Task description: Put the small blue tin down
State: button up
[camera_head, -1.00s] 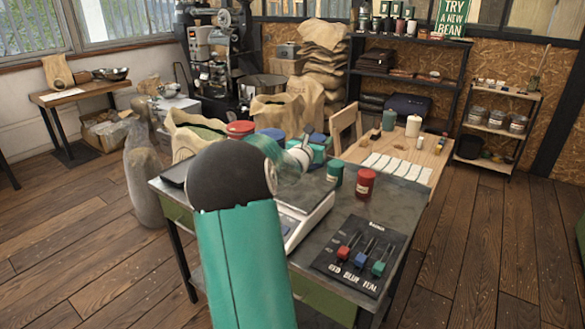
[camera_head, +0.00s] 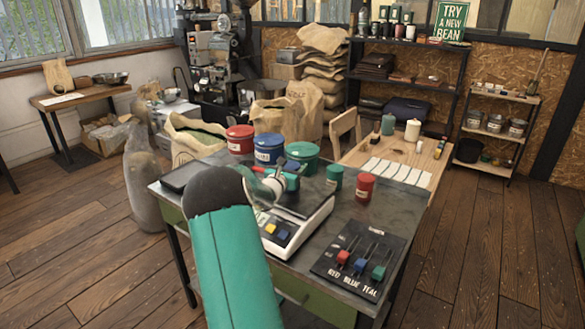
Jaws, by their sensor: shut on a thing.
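My arm reaches over the metal bench, and my gripper (camera_head: 288,180) is low over the scale (camera_head: 312,219), in front of the large teal tin. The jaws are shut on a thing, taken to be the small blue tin. A small teal tin (camera_head: 334,177) and a small red tin (camera_head: 365,188) stand upright to the right of the scale.
Large red (camera_head: 239,139), blue (camera_head: 268,150) and teal (camera_head: 302,157) tins line the bench's back edge. A slider panel (camera_head: 358,262) lies at the front right. A dark tray (camera_head: 184,174) is at the left. Bare bench (camera_head: 385,215) shows right of the small red tin.

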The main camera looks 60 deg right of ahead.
jog(key=o, duration=1)
jog(key=shift+f, duration=0.15)
